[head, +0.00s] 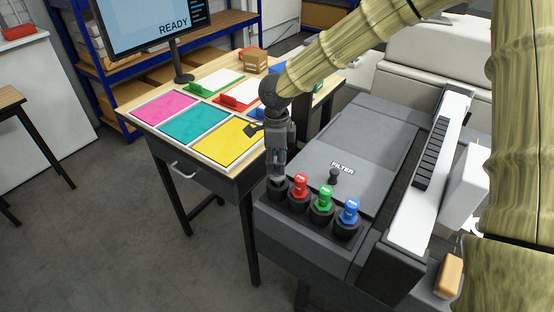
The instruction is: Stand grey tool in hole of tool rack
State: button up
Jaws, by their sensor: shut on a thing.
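The tool rack is a row of black round holders (345,232) along the front edge of a dark grey machine. A red tool (299,187), a green tool (323,199) and a blue tool (349,211) stand upright in holders. My gripper (278,172) points down directly over the leftmost holder (277,193), left of the red tool. It is shut on the grey tool (277,181), of which only a little shows at the fingertips. The tool is at the mouth of that holder; I cannot tell how deep it sits.
The grey machine (338,152) has a black knob (333,176) behind the rack. A wooden table (157,88) with pink, teal and yellow panels stands to the left. An orange-tan block (449,276) lies at lower right. Floor at lower left is clear.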

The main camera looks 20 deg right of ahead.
jog(key=shift+f, duration=1)
jog(key=o, duration=1.1)
jog(key=shift+r, duration=0.15)
notch_tip(320, 180, up, 12)
jog(key=shift+f, duration=0.1)
jog(key=shift+w, duration=0.1)
